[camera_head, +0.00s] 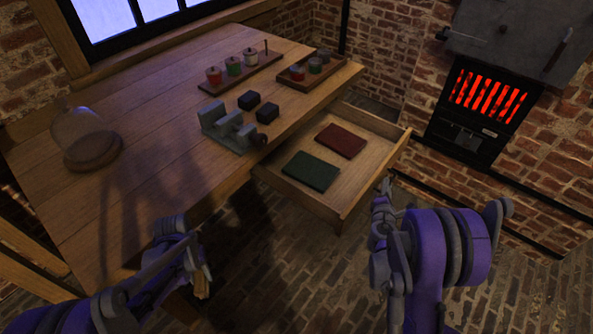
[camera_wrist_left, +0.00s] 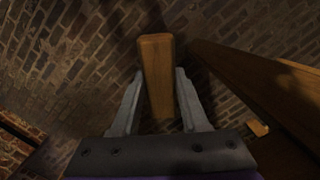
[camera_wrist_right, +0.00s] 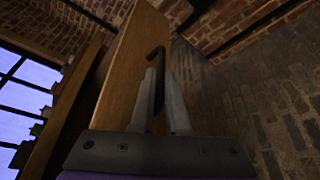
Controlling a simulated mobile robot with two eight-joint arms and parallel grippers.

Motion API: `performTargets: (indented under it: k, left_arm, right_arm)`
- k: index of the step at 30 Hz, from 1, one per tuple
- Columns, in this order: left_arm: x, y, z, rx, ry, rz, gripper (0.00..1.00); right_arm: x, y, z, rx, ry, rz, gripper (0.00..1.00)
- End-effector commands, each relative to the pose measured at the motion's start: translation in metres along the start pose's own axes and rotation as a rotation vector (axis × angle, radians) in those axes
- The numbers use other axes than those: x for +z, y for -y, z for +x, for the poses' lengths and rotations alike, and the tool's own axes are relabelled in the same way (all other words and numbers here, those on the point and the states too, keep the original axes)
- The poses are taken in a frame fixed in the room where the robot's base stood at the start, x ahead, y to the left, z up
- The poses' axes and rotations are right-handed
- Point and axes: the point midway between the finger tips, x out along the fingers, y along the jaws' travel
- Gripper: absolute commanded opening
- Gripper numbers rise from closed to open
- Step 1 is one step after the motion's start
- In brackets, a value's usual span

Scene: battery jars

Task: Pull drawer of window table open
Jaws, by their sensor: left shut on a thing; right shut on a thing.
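The wooden drawer (camera_head: 352,203) of the window table (camera_head: 160,160) stands pulled out at the table's right end. A green book (camera_head: 311,171) and a red book (camera_head: 340,141) lie flat inside it. My right gripper (camera_head: 386,188) is at the drawer's front. In the right wrist view, its fingers (camera_wrist_right: 158,100) are shut on the dark handle (camera_wrist_right: 158,65) of the wooden drawer front (camera_wrist_right: 128,65). My left gripper (camera_head: 203,270) is beside the table's near edge, above the floor. In the left wrist view, its fingers (camera_wrist_left: 160,100) are shut on a wooden bar (camera_wrist_left: 157,70).
On the table are a glass dome (camera_head: 78,128) on a wooden base, a grey device (camera_head: 222,127), dark blocks (camera_head: 249,100) and two trays (camera_head: 240,72) of small jars. A stove (camera_head: 480,105) glows at the right. Brick floor is clear in front.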

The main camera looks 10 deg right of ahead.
Motion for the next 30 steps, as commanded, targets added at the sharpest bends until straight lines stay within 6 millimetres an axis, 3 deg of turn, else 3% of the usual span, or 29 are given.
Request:
performTargets:
  k: [11, 12, 14, 23, 30]
  left_arm:
    - [0.0, 0.0, 0.0, 0.0, 0.0, 0.0, 0.0]
    - [0.0, 0.0, 0.0, 0.0, 0.0, 0.0, 0.0]
    - [0.0, 0.0, 0.0, 0.0, 0.0, 0.0, 0.0]
    - [0.0, 0.0, 0.0, 0.0, 0.0, 0.0, 0.0]
    - [0.001, 0.0, -0.006, 0.0, -0.002, 0.0, 0.0]
  right_arm:
    - [0.0, 0.001, -0.001, 0.001, -0.002, 0.0, 0.0]
    - [0.0, 0.001, -0.001, 0.001, -0.002, 0.0, 0.16]
    - [0.0, 0.001, -0.001, 0.001, -0.002, 0.0, 0.25]
    - [0.001, 0.001, -0.002, 0.0, -0.001, 0.0, 0.25]
    - [0.001, -0.001, -0.035, 0.002, -0.003, 0.0, 0.25]
